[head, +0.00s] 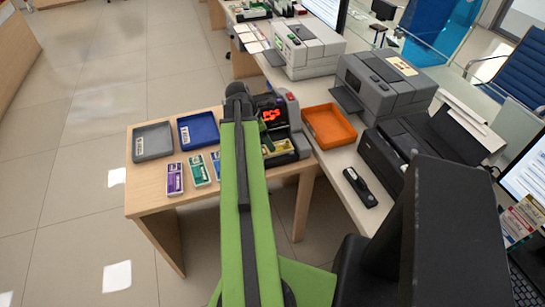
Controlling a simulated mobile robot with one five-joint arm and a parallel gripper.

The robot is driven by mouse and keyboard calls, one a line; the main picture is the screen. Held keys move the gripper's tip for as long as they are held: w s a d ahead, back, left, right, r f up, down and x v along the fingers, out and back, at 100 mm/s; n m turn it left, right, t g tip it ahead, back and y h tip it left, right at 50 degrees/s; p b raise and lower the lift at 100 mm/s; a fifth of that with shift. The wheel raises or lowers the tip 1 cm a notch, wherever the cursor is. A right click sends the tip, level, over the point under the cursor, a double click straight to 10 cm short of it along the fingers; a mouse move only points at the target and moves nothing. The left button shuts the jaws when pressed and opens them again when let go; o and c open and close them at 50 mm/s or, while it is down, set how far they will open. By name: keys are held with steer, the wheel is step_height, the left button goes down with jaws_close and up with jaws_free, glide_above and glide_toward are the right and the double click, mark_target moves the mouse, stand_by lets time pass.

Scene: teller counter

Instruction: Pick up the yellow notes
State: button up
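A small yellowish stack, which looks like the yellow notes (283,146), lies in the front of a grey note counter (293,128) with a lit red display. The counter stands at the right end of the wooden side table, just right of my green arm. Purple notes (175,178), green notes (199,170) and a partly hidden blue bundle (216,163) lie in a row on the table, left of my arm. My arm reaches forward over the table and covers part of it. I cannot make out my gripper's fingers.
A grey tray (152,142) and a blue tray (198,129) sit at the table's back left. An orange tray (328,126) is on the counter to the right, with grey machines (385,82) and a black handheld device (360,187). The floor left of the table is clear.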

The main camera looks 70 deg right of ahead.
steer(key=b+x, duration=0.5)
steer(key=shift+w+f, duration=0.15)
steer(key=shift+f, duration=0.1)
steer(key=shift+r, duration=0.2)
steer(key=c, duration=1.3)
step_height(320, 180, up, 10)
steer(key=p, duration=1)
